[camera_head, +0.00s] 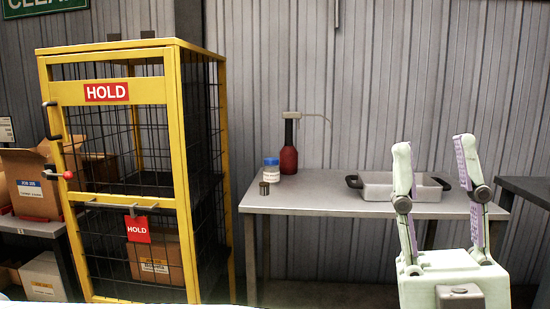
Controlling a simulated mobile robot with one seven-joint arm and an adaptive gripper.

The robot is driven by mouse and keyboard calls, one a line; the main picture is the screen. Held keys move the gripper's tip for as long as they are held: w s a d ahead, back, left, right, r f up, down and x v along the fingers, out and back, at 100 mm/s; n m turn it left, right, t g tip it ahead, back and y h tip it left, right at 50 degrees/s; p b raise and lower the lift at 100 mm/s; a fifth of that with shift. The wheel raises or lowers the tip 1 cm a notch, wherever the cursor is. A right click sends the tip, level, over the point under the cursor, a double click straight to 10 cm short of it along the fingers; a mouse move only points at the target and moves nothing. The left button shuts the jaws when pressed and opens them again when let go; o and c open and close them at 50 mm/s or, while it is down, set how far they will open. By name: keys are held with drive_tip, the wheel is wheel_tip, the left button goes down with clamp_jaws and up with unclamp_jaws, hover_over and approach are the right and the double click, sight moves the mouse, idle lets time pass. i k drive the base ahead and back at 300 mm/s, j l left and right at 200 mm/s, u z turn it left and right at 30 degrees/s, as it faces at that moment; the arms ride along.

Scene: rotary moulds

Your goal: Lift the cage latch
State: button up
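A yellow-framed cage (176,150) with black mesh stands at the left of the head view, its door closed. The cage latch, a lever with a red knob (68,175), sits low on the door's left edge post. A black handle (50,120) is above it on the same post. My gripper (432,146) is at the right, fingers pointing up and spread apart with nothing between them. It is far to the right of the latch and not touching anything.
A grey table (330,205) stands behind, bearing a metal tray (425,193), a red bottle (288,160), a blue-lidded jar (271,172) and a small dark cylinder (264,188). Boxes (32,190) fill a shelf at far left. A dark bench (530,187) is at right.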

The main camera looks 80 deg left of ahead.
sight(68, 175)
drive_tip(key=u, duration=3.95)
drive_tip(key=i+j+u, duration=0.1)
drive_tip(key=i+u, duration=0.3)
